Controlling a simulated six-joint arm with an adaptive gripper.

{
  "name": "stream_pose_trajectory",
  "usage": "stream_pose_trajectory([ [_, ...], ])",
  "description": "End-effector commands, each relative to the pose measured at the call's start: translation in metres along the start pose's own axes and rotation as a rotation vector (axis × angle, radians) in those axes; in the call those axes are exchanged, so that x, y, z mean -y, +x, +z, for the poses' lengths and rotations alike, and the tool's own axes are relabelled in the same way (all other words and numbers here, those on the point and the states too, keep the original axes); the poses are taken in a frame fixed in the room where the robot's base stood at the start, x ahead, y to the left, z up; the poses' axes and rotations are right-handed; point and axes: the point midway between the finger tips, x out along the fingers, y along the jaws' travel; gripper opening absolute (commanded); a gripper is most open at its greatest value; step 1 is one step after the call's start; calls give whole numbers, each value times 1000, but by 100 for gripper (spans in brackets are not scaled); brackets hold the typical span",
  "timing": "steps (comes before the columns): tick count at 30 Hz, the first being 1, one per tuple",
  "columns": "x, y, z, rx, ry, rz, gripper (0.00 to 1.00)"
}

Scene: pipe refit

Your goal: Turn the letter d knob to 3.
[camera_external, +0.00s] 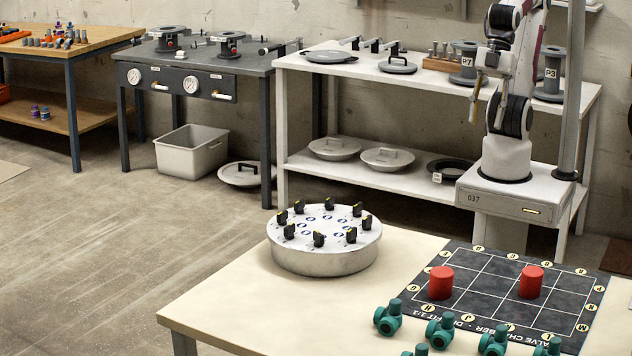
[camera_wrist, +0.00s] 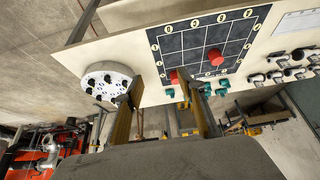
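A round pale drum (camera_external: 322,262) stands on the near table, with a ring of black knobs (camera_external: 319,239) on its white top. Blue marks sit inside the ring. The knob letters and dial numbers are too small to read, so I cannot tell which knob is d or where it points. In the wrist view the drum (camera_wrist: 125,66) is at upper left, just beyond the left finger, which overlaps its right edge. My gripper (camera_wrist: 158,82) has its two fingers wide apart with nothing held. In the external view my gripper (camera_external: 489,102) hangs high, well right of and away from the drum.
A black grid board (camera_external: 487,300) with two red cylinders (camera_external: 441,283) lies right of the drum. Several teal valves (camera_external: 388,317) stand along its front. The tabletop (camera_external: 235,308) left of the drum is clear. Shelves with lids (camera_external: 386,159) stand behind.

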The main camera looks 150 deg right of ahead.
Motion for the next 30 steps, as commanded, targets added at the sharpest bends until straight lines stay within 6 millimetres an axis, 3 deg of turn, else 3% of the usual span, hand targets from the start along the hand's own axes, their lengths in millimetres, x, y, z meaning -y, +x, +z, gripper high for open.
stream_pose_trajectory([
  [8, -7, 1, 0, 5, 28, 15, 25],
  [14, -27, 14, 5, 65, 106, 52, 25],
  [23, -72, 42, 24, 217, 257, 126, 25],
  [30, -118, 63, 37, 298, 336, 200, 25],
])
